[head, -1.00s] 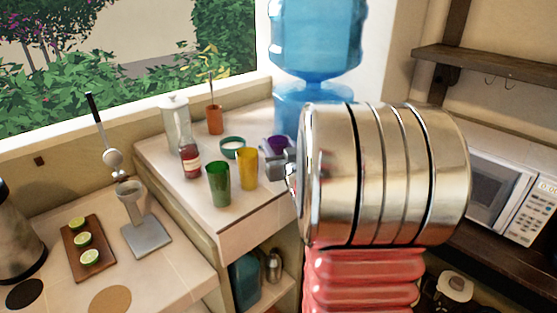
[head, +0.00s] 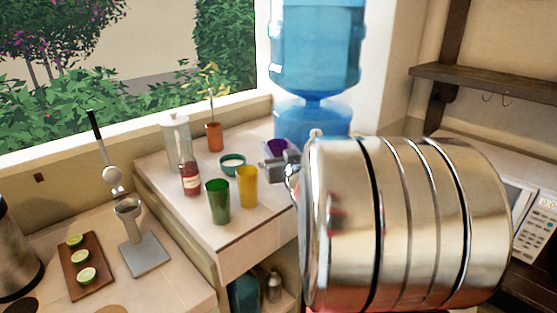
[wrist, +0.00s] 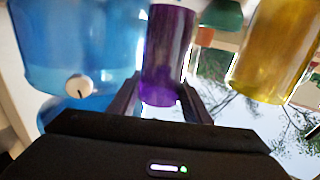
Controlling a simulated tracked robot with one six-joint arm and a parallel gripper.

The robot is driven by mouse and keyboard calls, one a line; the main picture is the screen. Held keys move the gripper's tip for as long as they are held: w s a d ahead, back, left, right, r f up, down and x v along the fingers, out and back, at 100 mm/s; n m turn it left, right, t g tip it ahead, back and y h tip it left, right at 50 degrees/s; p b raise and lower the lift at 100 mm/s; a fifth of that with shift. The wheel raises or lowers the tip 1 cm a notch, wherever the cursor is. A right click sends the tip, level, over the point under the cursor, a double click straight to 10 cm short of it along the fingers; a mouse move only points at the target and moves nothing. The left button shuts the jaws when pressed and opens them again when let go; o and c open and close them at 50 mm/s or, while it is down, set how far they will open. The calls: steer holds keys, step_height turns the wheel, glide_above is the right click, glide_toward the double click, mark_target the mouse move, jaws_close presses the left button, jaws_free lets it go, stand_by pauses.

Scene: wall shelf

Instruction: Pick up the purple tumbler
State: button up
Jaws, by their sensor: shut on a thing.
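The purple tumbler (wrist: 168,52) is between the two fingers of my gripper (wrist: 165,100) in the wrist view, and the gripper is shut on it. In the head view only the dark purple top of the tumbler (head: 277,146) shows above my gripper (head: 280,160), at the back right of the counter. My large metal arm link hides the area right of it. I cannot tell from these views whether the tumbler's base touches the counter.
A yellow tumbler (head: 247,187) and a green tumbler (head: 218,202) stand left of my gripper. A teal bowl (head: 232,165), red bottle (head: 190,180) and orange vase (head: 215,137) are close by. The blue water dispenser (head: 315,65) stands behind.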

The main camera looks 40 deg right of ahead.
step_height(320, 180, up, 5)
steer(key=shift+r, duration=0.2)
steer(key=shift+s, duration=0.1)
stand_by(0.5)
